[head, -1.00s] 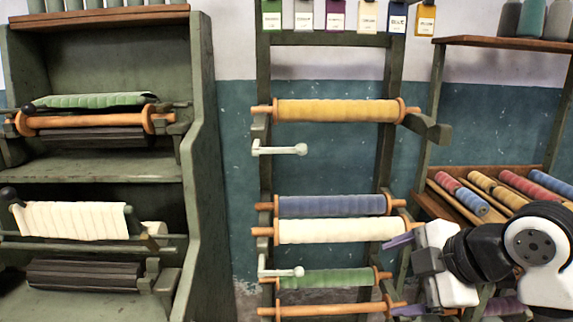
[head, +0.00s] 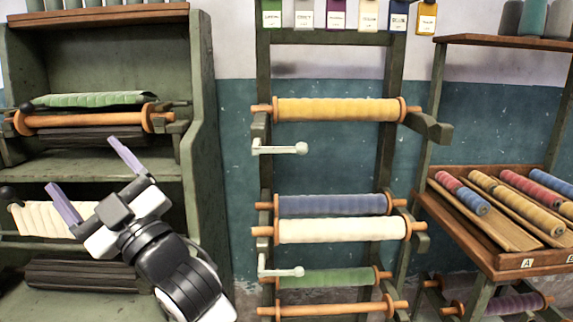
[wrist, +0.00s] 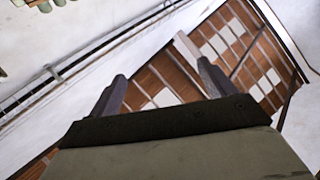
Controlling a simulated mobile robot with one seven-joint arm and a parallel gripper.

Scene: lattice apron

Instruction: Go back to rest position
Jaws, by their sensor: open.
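My gripper (head: 95,180) is open, with its two purple fingers spread apart and nothing between them. In the head view it is at the lower left, in front of the green shelf unit (head: 205,150), pointing up and to the left. It hides part of the cream cloth roll (head: 38,220) on that unit. In the wrist view the fingers (wrist: 160,80) point toward a white wall or ceiling area and a brown panelled surface with pale squares.
A rack in the middle holds yellow (head: 335,110), blue (head: 330,206), cream (head: 340,230) and green (head: 325,279) rolls. White handles (head: 285,272) stick out from it. A wooden tray (head: 490,258) with colored rolls stands at the right. Bare wall (head: 235,190) shows between shelf unit and rack.

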